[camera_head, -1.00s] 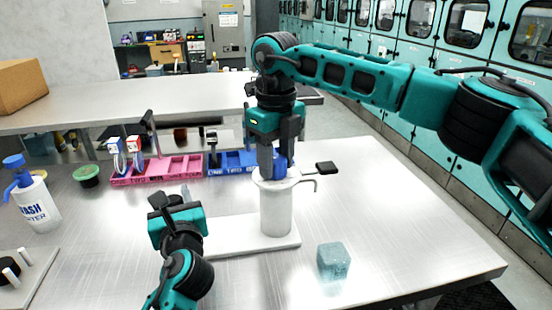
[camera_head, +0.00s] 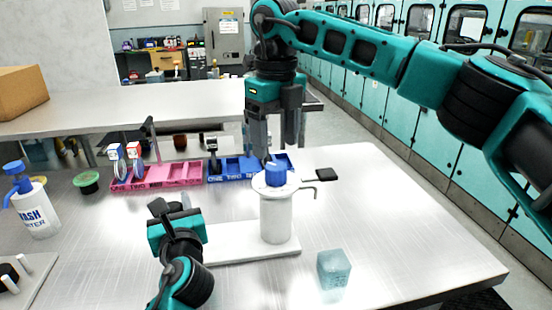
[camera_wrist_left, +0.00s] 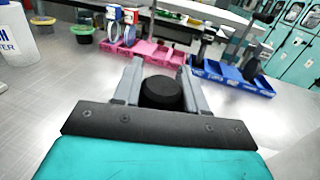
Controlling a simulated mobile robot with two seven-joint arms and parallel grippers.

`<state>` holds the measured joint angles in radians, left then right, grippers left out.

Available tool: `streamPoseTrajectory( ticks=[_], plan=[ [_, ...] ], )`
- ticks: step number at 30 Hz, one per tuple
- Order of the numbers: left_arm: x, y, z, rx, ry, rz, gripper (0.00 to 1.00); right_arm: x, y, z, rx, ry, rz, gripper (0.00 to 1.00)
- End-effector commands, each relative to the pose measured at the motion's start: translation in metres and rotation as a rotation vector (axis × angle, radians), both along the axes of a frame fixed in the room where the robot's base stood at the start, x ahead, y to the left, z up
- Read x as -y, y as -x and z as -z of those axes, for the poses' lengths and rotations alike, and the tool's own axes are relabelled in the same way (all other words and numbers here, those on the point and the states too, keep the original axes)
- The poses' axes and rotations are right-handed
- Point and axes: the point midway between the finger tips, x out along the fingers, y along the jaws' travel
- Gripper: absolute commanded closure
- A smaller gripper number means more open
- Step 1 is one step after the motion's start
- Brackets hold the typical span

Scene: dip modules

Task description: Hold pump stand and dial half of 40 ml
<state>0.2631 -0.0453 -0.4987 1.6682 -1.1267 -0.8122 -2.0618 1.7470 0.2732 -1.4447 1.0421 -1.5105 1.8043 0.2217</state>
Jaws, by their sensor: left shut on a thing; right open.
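The pump stand has a white base plate (camera_head: 240,249), a white upright cylinder (camera_head: 276,218) with a side spout, and a blue dial (camera_head: 276,176) on top. My right gripper (camera_head: 277,148) is open and empty just above the dial. My left gripper (camera_head: 178,206) is low at the left end of the base plate. In the left wrist view its fingers (camera_wrist_left: 160,88) are shut on a round black-topped part (camera_wrist_left: 162,94). The lower part of that piece is hidden, so how it joins the stand cannot be told. Dial markings are too small to read.
A pink tray (camera_head: 160,180) with small tools and a blue tray (camera_head: 232,167) stand behind. A wash bottle (camera_head: 36,212) and a green-lidded jar (camera_head: 87,182) are at left. A translucent bluish cube (camera_head: 334,269) sits front right. The table's right side is mostly clear.

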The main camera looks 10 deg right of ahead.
Motion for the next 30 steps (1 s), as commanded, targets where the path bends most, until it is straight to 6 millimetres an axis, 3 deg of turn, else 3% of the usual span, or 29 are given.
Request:
streamPoseTrajectory(
  ticks=[3,9,23,24,30],
  plan=[
    [0.000,0.000,0.000,-0.001,0.000,0.000,1.00,-0.001,0.000,-0.026,0.002,-0.001,0.000,0.31],
    [0.000,0.000,0.000,0.000,0.000,0.000,1.00,-0.001,0.000,-0.052,0.001,-0.001,-0.001,0.31],
    [0.000,0.000,0.000,0.000,0.000,0.000,1.00,0.000,0.000,-0.059,-0.001,0.000,-0.001,0.31],
    [0.000,0.000,0.000,0.000,0.000,0.000,0.57,0.000,0.000,-0.059,-0.001,0.000,-0.001,0.31],
    [0.000,0.000,0.000,0.000,0.000,0.000,0.38,0.000,0.000,-0.058,-0.001,0.000,-0.001,0.31]
  ],
)
